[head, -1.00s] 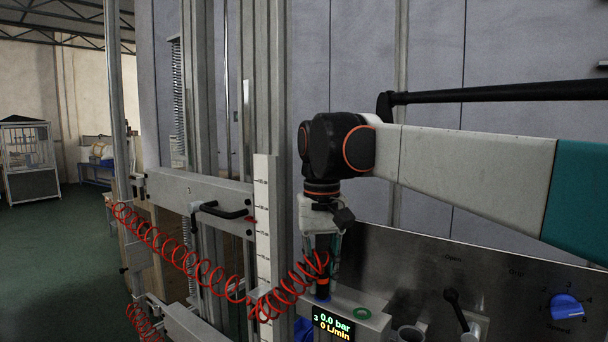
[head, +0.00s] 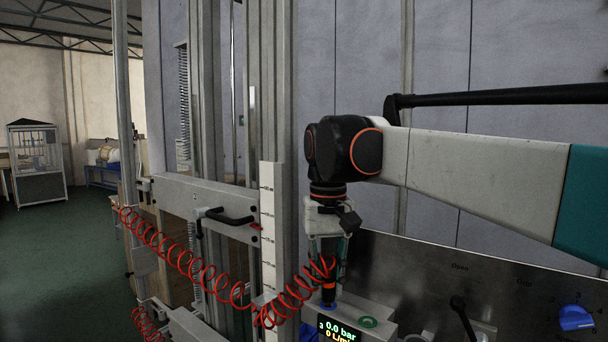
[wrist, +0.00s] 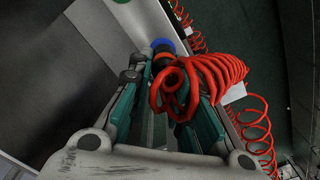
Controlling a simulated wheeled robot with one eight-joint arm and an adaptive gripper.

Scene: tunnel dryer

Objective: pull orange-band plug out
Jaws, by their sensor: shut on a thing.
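My gripper (head: 328,268) points straight down and is shut on the orange-band plug (head: 329,290), a dark upright plug with an orange band. A red coiled hose (head: 190,264) runs to its upper part. The plug's lower end is at the blue ring (head: 328,305) on the grey block; I cannot tell how deep it sits. In the wrist view the fingers (wrist: 165,95) flank the plug, which the red coils (wrist: 205,80) largely hide. The blue ring (wrist: 162,44) shows beyond the fingertips.
A green ring (head: 368,322) lies beside the plug on the block, above a display (head: 338,331) reading 0.0 bar. A steel panel (head: 500,290) with a blue knob (head: 574,318) and a black lever (head: 462,318) stands right. A framed post with a white scale (head: 268,230) stands close left.

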